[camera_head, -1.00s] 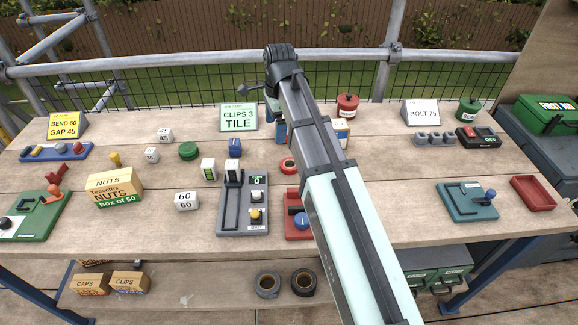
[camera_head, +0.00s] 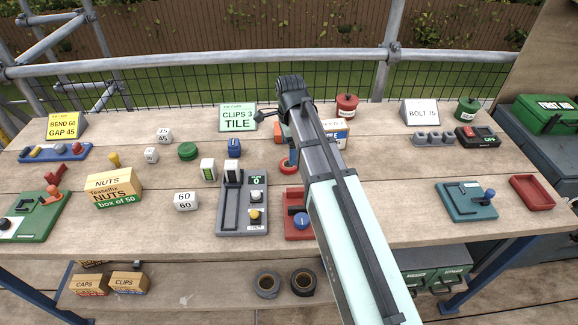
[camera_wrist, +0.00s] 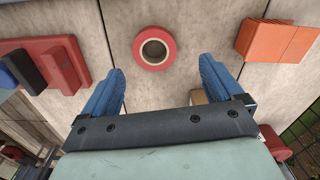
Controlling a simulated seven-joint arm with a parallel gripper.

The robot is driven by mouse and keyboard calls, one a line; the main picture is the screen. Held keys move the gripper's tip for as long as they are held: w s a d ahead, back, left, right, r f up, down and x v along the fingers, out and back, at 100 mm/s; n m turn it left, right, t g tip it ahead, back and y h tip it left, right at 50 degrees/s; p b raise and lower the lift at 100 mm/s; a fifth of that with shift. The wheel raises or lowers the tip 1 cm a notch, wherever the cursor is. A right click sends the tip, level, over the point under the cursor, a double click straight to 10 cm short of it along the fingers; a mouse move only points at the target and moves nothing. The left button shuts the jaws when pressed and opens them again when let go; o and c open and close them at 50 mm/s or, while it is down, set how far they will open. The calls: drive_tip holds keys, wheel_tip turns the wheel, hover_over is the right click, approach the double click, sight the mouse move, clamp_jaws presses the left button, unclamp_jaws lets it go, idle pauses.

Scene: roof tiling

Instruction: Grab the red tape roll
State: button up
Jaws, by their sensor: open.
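The red tape roll (camera_wrist: 154,48) lies flat on the wooden table, its hole facing up. In the wrist view it is just ahead of the gap between my fingertips, apart from both. In the head view the roll (camera_head: 288,166) is partly hidden by my arm. My gripper (camera_wrist: 160,80) is open with its two blue fingers spread and nothing between them. In the head view the fingers (camera_head: 281,132) are mostly hidden behind the arm.
Orange blocks (camera_wrist: 277,40) lie right of the roll in the wrist view. A red tray-like fixture (camera_wrist: 65,62) is at the left. In the head view a grey switch panel (camera_head: 243,205) and a blue object (camera_head: 233,147) stand left of the roll. Bare planks surround the roll.

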drive_tip(key=shift+s+a+f, duration=0.1)
drive_tip(key=shift+s+f, duration=0.15)
drive_tip(key=shift+f, duration=0.8)
drive_tip(key=shift+s+f, duration=0.2)
drive_tip(key=shift+f, duration=1.45)
drive_tip(key=c, duration=1.1)
drive_tip(key=shift+r, duration=0.2)
